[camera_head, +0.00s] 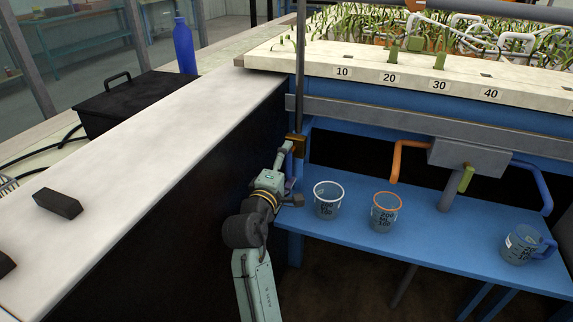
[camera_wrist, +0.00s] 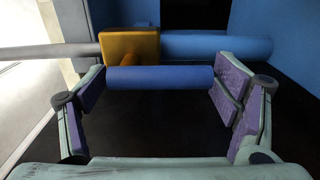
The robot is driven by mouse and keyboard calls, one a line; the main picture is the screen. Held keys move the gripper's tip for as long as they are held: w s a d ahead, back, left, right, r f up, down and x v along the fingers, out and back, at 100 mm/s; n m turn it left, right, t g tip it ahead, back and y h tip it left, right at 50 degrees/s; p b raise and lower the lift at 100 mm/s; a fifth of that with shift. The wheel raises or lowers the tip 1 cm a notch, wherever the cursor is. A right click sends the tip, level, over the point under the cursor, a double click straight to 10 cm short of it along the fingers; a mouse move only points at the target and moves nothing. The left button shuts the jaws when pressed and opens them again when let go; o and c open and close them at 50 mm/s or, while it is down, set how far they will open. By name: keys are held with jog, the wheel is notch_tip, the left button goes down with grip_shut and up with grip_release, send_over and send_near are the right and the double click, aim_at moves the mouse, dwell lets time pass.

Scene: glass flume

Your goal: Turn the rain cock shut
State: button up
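The rain cock has a yellow-brass body (camera_wrist: 130,46), with a blue bar handle (camera_wrist: 165,78) standing off it on a short brass stem. The handle lies parallel to the pipe through the body. In the wrist view my gripper (camera_wrist: 160,92) is open, with one purple-padded finger at each end of the handle. I cannot tell whether either pad touches it. In the head view the brass body (camera_head: 298,143) sits on the upright post, with my gripper (camera_head: 290,168) close below it; my arm partly hides the handle.
A white-topped bench (camera_head: 150,160) runs along the left of my arm. A blue shelf (camera_head: 350,240) at the right bears a white-rimmed cup (camera_head: 326,207), an orange-rimmed cup (camera_head: 383,222) and a jug (camera_head: 520,250). A grey manifold (camera_head: 470,157) with orange and blue pipes is above it.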

jog(key=shift+o, duration=0.3)
jog(key=v, duration=1.2)
